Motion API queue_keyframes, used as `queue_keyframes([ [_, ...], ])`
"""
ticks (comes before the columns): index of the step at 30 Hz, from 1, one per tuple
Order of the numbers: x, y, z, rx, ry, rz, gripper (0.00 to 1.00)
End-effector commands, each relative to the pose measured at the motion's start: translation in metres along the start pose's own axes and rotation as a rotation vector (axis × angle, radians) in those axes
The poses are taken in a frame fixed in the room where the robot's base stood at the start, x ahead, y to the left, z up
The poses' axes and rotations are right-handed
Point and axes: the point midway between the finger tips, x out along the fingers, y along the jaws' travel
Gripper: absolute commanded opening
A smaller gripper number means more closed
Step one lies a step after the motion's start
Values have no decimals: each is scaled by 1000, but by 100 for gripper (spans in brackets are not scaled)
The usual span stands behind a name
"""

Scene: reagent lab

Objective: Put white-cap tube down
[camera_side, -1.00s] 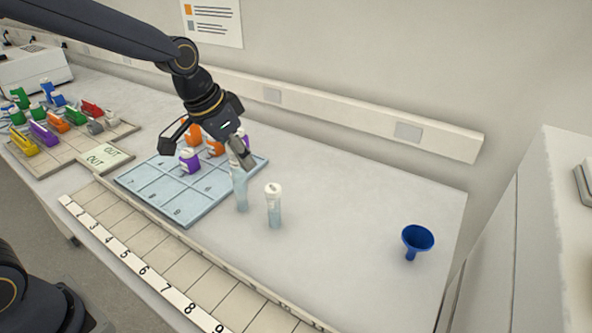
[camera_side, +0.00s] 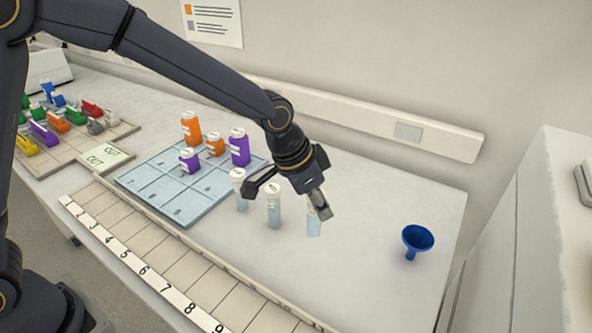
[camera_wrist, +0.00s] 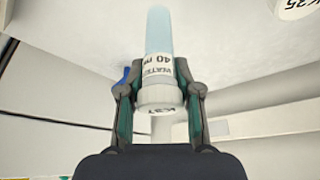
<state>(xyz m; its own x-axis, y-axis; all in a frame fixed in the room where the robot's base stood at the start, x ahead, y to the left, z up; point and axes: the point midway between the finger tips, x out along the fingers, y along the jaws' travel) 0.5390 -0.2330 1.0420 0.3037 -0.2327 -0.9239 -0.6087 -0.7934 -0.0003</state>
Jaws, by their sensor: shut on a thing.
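My gripper (camera_side: 318,207) is shut on a white-cap tube (camera_side: 314,226) at the right of the standing tubes. The held tube's pale blue lower part shows below the fingers in the side view. I cannot tell whether its base touches the bench. In the wrist view the tube (camera_wrist: 160,68) sits between the fingers (camera_wrist: 160,100), with a white cap and a label reading "WATER 40". Two similar white-cap tubes, one nearer (camera_side: 274,207) and one farther left (camera_side: 240,192), stand upright on the bench. A white cap also shows at the wrist view's top right (camera_wrist: 293,8).
A blue funnel (camera_side: 417,239) stands to the right. A blue gridded mat (camera_side: 160,195) at the left carries orange and purple bottles. A numbered strip (camera_side: 141,266) runs along the front. The bench between the held tube and the funnel is clear.

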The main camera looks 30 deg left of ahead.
Motion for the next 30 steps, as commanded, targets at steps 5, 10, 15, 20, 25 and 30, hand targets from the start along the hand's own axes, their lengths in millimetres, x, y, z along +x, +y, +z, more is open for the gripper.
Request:
queue_keyframes([
  [5,19,-3,-6,1,1,1,18],
  [10,35,-4,-6,0,-4,1,18],
  [15,55,-5,3,0,-2,0,18],
  [20,56,-5,3,0,1,0,18],
  [25,58,-5,4,0,0,0,18],
  [30,59,-5,5,0,0,0,46],
])
